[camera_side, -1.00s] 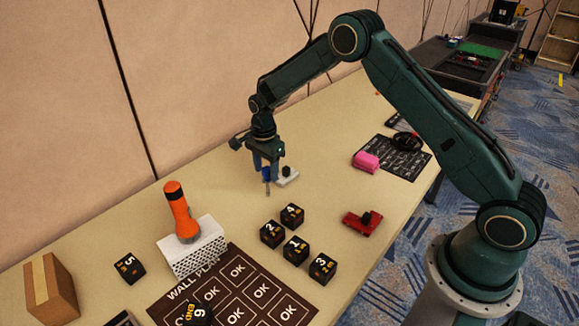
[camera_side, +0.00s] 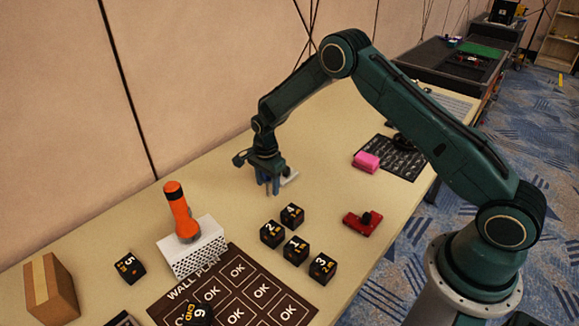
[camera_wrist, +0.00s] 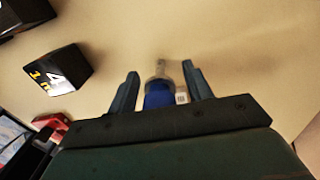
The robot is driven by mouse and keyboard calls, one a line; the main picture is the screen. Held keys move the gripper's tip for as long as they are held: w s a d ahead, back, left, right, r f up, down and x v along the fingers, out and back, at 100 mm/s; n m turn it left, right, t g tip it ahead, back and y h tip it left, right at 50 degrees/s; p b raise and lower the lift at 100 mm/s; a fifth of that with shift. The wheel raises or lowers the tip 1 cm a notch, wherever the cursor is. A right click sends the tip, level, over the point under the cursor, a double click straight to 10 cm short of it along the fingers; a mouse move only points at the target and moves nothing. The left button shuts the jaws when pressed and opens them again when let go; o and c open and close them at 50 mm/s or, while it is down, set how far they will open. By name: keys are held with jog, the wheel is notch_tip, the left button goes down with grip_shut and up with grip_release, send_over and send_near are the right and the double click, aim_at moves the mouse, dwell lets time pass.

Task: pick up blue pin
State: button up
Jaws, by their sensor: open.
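The blue pin (camera_wrist: 158,97) shows in the wrist view, with a blue body and a grey metal tip. It sits between the two fingers of my gripper (camera_wrist: 160,70), with a gap on either side. My gripper (camera_side: 268,187) is open and low over the table in the side view. There its fingers hide most of the pin. I cannot tell how far the fingertips are from the table.
A white piece (camera_side: 290,178) lies close beside my gripper, partly hidden. Several black numbered cubes (camera_side: 296,249) stand nearer the camera. A red part (camera_side: 362,224) and a pink block (camera_side: 366,161) lie to the right. An orange torch (camera_side: 181,212) stands on a white perforated block (camera_side: 196,250).

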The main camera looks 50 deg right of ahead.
dwell(0.3)
jog(key=c, duration=1)
jog(key=shift+r, duration=0.2)
notch_tip(320, 180, up, 20)
jog(key=shift+f, duration=0.15)
dwell(0.4)
